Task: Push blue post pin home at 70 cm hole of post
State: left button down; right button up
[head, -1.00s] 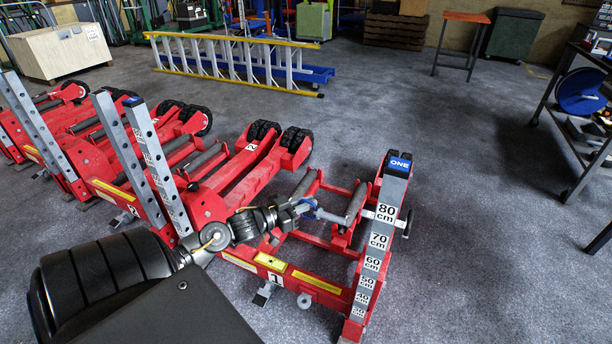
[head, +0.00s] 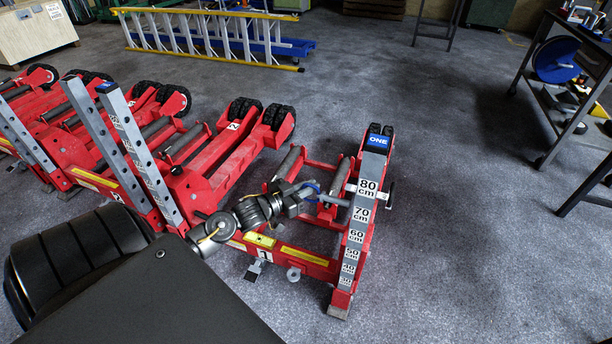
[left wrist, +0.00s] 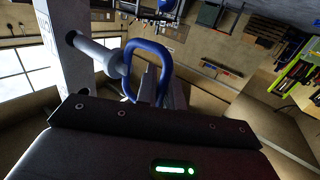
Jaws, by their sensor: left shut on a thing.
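The grey post (head: 354,240) of the red jack marked 1 stands upright, with a blue cap marked ONE and height labels down its face. My left gripper (head: 309,192) is left of the post, shut on the blue loop handle of the post pin (head: 335,201). The pin's grey shaft points right and its end meets the post's left side, just above the 70 cm label's level. In the left wrist view the blue loop (left wrist: 147,50) sits at the jaws and the shaft reaches the post (left wrist: 66,62). My right gripper is out of view.
The red jack frame (head: 300,258) lies below and behind my gripper. More red jacks with grey posts (head: 95,130) stand at left. A yellow-edged ladder (head: 210,42) lies at the back. A shelf cart (head: 560,110) stands at right. The floor right of the post is clear.

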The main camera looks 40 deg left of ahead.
aim_at(332, 198)
pick_arm(q)
jog(key=shift+r+p, duration=0.1)
jog(key=shift+p, duration=1)
dwell(1.4)
jog(key=shift+w+d, duration=0.1)
jog(key=shift+d, duration=0.05)
dwell(0.4)
jog(key=shift+w+d, duration=0.1)
jog(key=shift+d, duration=0.25)
jog(key=shift+w+d+p, duration=0.25)
jog(key=shift+w+d, duration=0.05)
jog(key=shift+d, duration=0.5)
jog(key=shift+w+d+p, duration=0.25)
jog(key=shift+d, duration=0.55)
jog(key=shift+w+d, duration=0.1)
jog(key=shift+d, duration=0.25)
jog(key=shift+w+d+p, duration=0.15)
jog(key=shift+w+d, duration=0.05)
jog(key=shift+d, duration=0.35)
jog(key=shift+w+d+p, duration=0.15)
jog(key=shift+w+d, duration=0.05)
jog(key=shift+d, duration=0.3)
jog(key=shift+w+d, duration=0.1)
jog(key=shift+d, duration=0.25)
jog(key=shift+w+d, duration=0.1)
jog(key=shift+d, duration=0.1)
